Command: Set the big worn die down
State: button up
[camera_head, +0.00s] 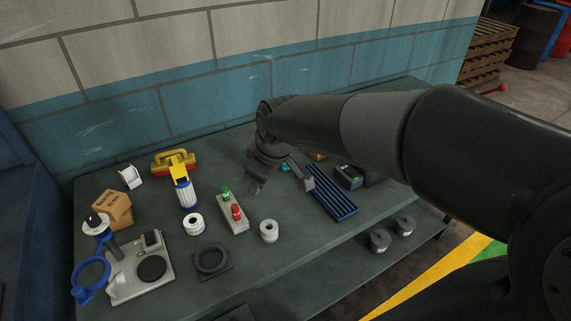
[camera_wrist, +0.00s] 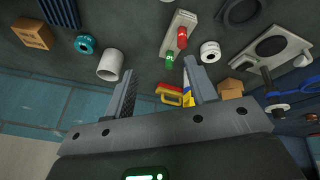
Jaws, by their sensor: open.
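My gripper (camera_head: 281,184) is open over the back middle of the bench, and its two fingers (camera_wrist: 162,67) are spread with nothing between them in the wrist view. Several ring-shaped pieces stand on the bench, and I cannot tell for sure which is the big worn die. A pale grey hollow cylinder (camera_wrist: 111,65) is just outside the left fingertip in the wrist view; I cannot make it out in the head view. A teal ring (camera_wrist: 85,44) is beyond it. A white-faced ring (camera_head: 193,223) and another white-faced ring (camera_head: 269,231) stand either side of the button box (camera_head: 234,217).
A blue ribbed rack (camera_head: 331,193) lies right of my gripper. A yellow-and-red tool (camera_head: 175,166), a cardboard box (camera_head: 113,209), a black ring (camera_head: 212,261) and a grey plate fixture (camera_head: 142,275) are to the left. Two dark cylinders (camera_head: 380,241) sit on the lower shelf. The wall is close behind.

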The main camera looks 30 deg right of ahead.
jog(key=w+d+f+n+h, duration=0.5)
jog(key=w+d+f+n, duration=0.2)
jog(key=w+d+n, duration=0.3)
jog(key=w+r+n+t+h, duration=0.3)
jog(key=r+n+t+h, duration=0.2)
jog(key=r+n, duration=0.85)
notch_tip(320, 180, down, 22)
jog(key=m, duration=0.3)
jog(key=shift+w+r, duration=0.1)
jog(key=shift+r, duration=0.15)
jog(key=shift+x, duration=5.35)
jog(key=shift+r, duration=0.1)
grip_shut()
